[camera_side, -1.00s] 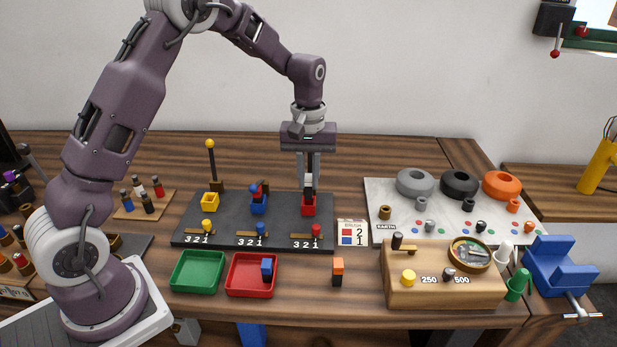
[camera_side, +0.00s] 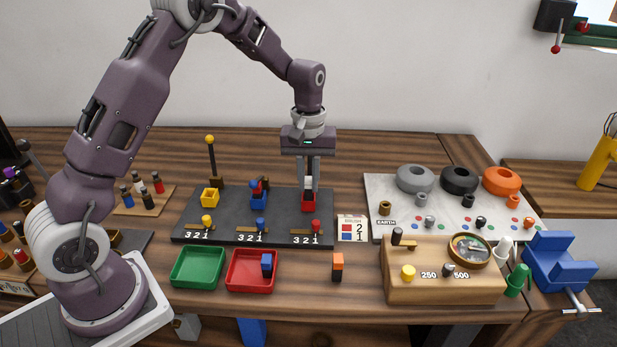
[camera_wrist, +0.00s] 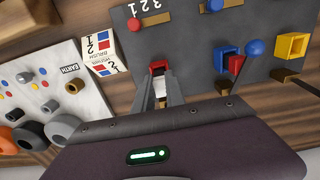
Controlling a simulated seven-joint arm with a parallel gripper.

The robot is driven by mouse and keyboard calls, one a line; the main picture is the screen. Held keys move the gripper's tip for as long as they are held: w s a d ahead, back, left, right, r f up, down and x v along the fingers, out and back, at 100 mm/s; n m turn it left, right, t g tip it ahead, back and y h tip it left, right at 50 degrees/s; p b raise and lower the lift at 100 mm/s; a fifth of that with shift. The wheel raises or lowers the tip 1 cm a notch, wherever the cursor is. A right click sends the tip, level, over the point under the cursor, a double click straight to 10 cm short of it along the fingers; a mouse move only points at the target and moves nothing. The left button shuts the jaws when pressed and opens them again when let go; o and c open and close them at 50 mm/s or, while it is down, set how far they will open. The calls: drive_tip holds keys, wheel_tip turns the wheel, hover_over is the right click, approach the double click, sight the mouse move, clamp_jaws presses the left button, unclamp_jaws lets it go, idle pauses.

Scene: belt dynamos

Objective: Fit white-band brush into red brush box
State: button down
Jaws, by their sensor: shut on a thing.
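The red brush box (camera_side: 309,205) stands at the right end of the dark board. In the wrist view the red box (camera_wrist: 159,66) shows just beyond my fingertips. My gripper (camera_side: 309,182) points straight down over it, shut on the white-band brush (camera_side: 308,183). The brush's white part shows between the fingers, and also in the wrist view (camera_wrist: 160,88). It is upright at the mouth of the box. Its lower end is hidden, so I cannot tell how deep it sits.
The blue box (camera_side: 258,202) with a brush and arm above it and the yellow box (camera_side: 210,198) stand to the left. A brush card (camera_side: 352,230) is to the right.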

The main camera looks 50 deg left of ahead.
sight(308, 181)
drive_tip(key=shift+f, duration=0.85)
drive_tip(key=c, duration=1.3)
unclamp_jaws()
wheel_tip(308, 181, up, 7)
drive_tip(key=shift+r, duration=0.1)
